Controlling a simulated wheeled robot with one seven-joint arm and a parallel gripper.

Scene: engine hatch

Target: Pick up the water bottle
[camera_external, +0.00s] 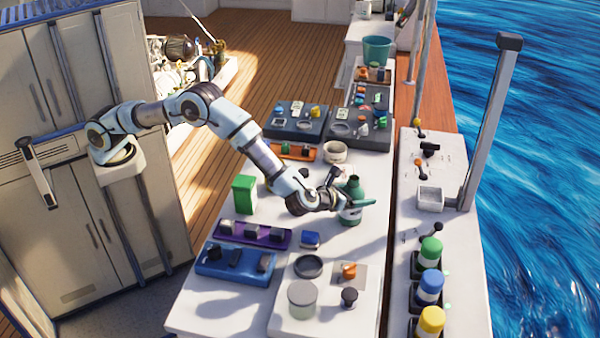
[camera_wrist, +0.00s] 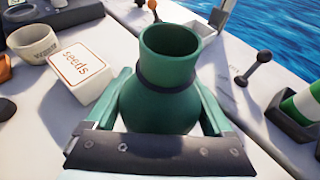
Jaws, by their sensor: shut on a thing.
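The water bottle (camera_external: 352,188) is green with an open top and a pale band lower down. It is upright at the white table's right side in the external view. In the wrist view the green bottle (camera_wrist: 168,85) fills the middle, with a dark ring round its neck. My gripper (camera_external: 350,203) is at the bottle's body, one green finger on each side. In the wrist view my gripper (camera_wrist: 168,108) is shut on the bottle below the neck.
A white box marked "seeds" (camera_wrist: 78,70) and a white cup (camera_wrist: 35,45) stand left of the bottle. A green box (camera_external: 244,194) and purple tray (camera_external: 249,234) are on the table (camera_external: 200,317). Coloured bottles (camera_external: 429,287) line the right-hand counter.

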